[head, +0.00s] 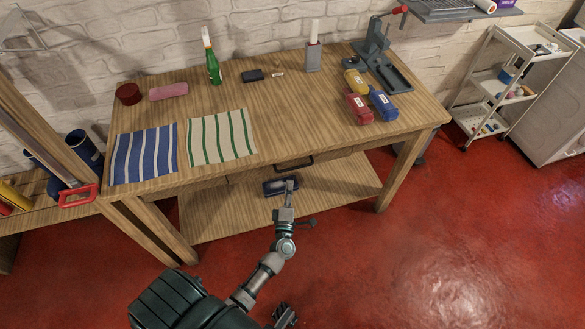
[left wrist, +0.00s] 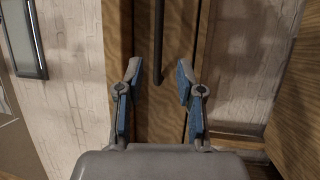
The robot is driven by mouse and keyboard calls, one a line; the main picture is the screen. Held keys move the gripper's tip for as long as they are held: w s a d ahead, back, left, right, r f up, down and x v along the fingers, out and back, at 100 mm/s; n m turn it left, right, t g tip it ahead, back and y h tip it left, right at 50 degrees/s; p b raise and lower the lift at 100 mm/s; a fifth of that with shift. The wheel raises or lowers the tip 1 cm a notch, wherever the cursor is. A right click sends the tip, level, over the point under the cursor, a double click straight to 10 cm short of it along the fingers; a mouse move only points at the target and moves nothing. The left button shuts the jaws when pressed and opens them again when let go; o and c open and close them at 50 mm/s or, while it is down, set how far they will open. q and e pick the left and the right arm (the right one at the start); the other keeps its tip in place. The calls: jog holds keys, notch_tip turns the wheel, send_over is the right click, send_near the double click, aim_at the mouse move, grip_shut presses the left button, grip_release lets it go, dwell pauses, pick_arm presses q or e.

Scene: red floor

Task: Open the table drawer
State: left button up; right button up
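The wooden table (head: 170,105) has a drawer under its top with a dark bar handle (head: 294,164). In the left wrist view the handle (left wrist: 158,40) runs as an upright dark bar on the wooden front. My left gripper (head: 288,186) is below the handle in the head view. In the left wrist view my left gripper (left wrist: 158,75) is open, with blue-padded fingers apart and nothing between the tips. The handle lines up with the gap between them; I cannot tell the exact distance. A dark piece at the head view's bottom may be my right gripper (head: 285,315); its state is unclear.
A lower shelf (head: 225,213) runs under the drawer. A white cart (head: 497,85) stands right. The red floor in front is clear.

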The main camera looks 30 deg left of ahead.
aim_at(294, 168)
pick_arm(q)
jog(key=x, duration=0.5)
jog(key=d+x, duration=0.1)
jog(key=x, duration=0.2)
jog(key=shift+w, duration=0.2)
jog(key=shift+w+a, duration=0.1)
jog(key=shift+a, duration=0.3)
jog(key=c, duration=0.5)
grip_shut()
jog(key=shift+d, duration=0.25)
